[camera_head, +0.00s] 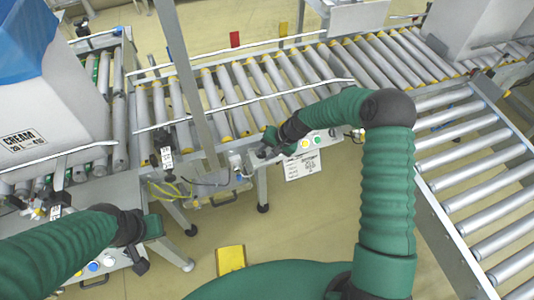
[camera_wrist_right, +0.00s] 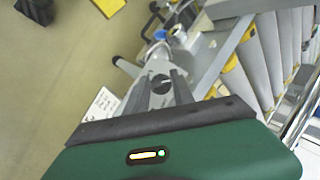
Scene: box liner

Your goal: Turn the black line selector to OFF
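The black line selector (camera_wrist_right: 160,82) is a round dark knob with a pale mark, on a grey panel in the right wrist view. My right gripper (camera_wrist_right: 160,88) has its two dark fingers apart, one on each side of the knob in that view; I cannot tell whether they touch it. In the head view my right gripper (camera_head: 258,153) is at the control box under the conveyor's near edge and hides the selector. The OFF label is not readable. My left gripper (camera_head: 143,255) is low at the left, and its fingers are unclear.
The roller conveyor (camera_head: 250,85) runs behind. A white CREAM container (camera_head: 50,110) stands at left. A metal post (camera_head: 185,75) rises left of the box.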

